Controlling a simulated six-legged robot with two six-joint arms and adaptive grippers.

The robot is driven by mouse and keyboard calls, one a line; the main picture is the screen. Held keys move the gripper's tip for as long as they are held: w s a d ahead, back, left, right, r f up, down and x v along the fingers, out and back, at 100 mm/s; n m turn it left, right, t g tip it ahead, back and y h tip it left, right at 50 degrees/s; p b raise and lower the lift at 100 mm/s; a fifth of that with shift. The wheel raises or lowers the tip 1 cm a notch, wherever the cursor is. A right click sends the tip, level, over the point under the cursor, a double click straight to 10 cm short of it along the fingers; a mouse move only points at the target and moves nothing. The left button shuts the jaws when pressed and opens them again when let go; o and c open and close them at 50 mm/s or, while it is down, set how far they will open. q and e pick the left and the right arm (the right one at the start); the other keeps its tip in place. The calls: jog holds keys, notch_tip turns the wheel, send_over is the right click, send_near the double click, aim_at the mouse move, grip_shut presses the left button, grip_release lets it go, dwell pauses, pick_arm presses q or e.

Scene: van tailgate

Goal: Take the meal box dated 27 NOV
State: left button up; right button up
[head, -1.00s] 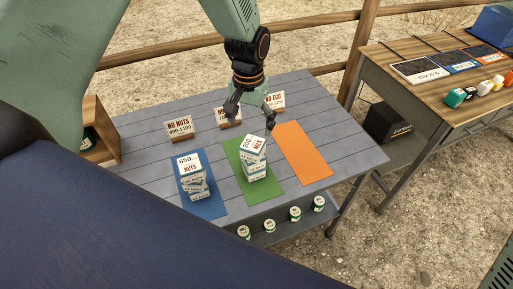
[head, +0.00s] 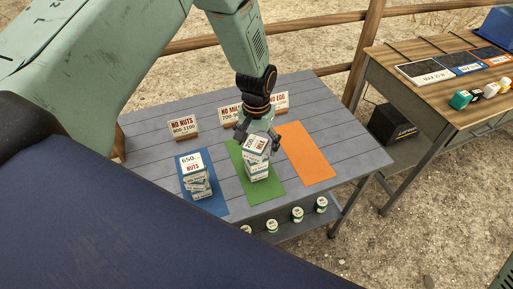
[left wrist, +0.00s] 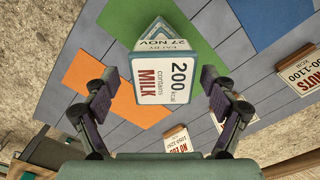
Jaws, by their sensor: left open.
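The meal box (head: 256,146), white with teal edges, tops a small stack on the green mat (head: 273,187). In the left wrist view this box (left wrist: 163,80) reads 200 kcal, contains MILK, and its other visible face reads EAT BY 27 NOV. My left gripper (head: 258,138) is open and points down at the stack's top. In the left wrist view its fingers (left wrist: 157,88) stand on either side of the box, with visible gaps. My right gripper is not in view.
Another stack (head: 195,176), topped by a 650 NUTS box, stands on the blue mat (head: 212,206). The orange mat (head: 307,152) is empty. Signs such as NO NUTS (head: 183,127) stand behind. Several small jars (head: 297,214) sit on the lower shelf. A wooden side table (head: 440,85) stands right.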

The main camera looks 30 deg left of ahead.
pick_arm(q)
jog(key=shift+d, duration=0.1)
jog(key=shift+c, duration=0.2)
jog(key=shift+s, duration=0.1)
jog(key=shift+c, duration=0.7)
jog(key=shift+a+f, duration=0.1)
jog(key=shift+a, duration=0.35)
jog(key=c, duration=0.5)
jog(key=shift+d, duration=0.3)
jog(key=c, duration=0.6)
jog(key=shift+a, duration=0.25)
jog(key=shift+c, duration=0.5)
